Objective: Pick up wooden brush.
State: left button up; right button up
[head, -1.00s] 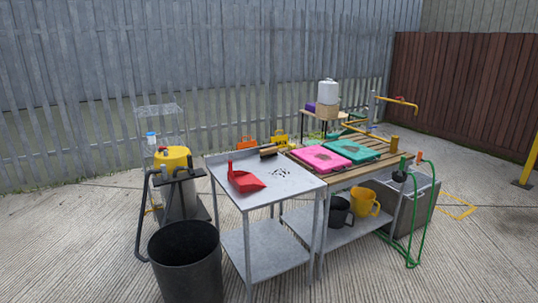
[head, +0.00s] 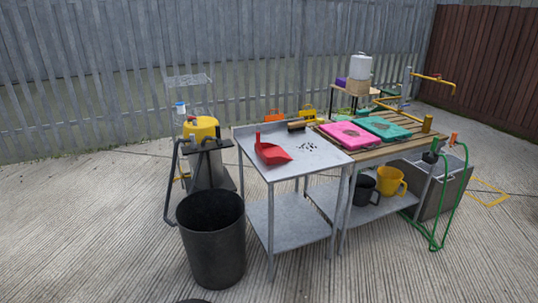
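A small dark brush-like object with a light wooden-looking part (head: 297,126) lies at the back edge of the metal table (head: 277,171). It is too small to make out its bristles. A red dustpan (head: 271,153) with an upright handle sits on the left part of the same table. Dark crumbs (head: 307,147) are scattered on the tabletop to the right of the dustpan. Neither of my grippers is in view.
A black bin (head: 212,240) stands in front and left of the table, with a yellow-topped vacuum (head: 201,128) behind it. A slatted bench (head: 366,150) with pink and teal boxes adjoins on the right. Concrete in front is open.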

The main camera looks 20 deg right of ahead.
aim_at(299, 126)
jog(key=l+u, duration=0.1)
jog(key=u, duration=0.35)
jog(key=l+u, duration=0.25)
jog(key=l, duration=0.45)
jog(key=l+u, duration=0.3)
jog(key=l, duration=0.35)
jog(key=k+l+u, duration=0.1)
jog(key=l+u, duration=0.15)
jog(key=l, duration=0.45)
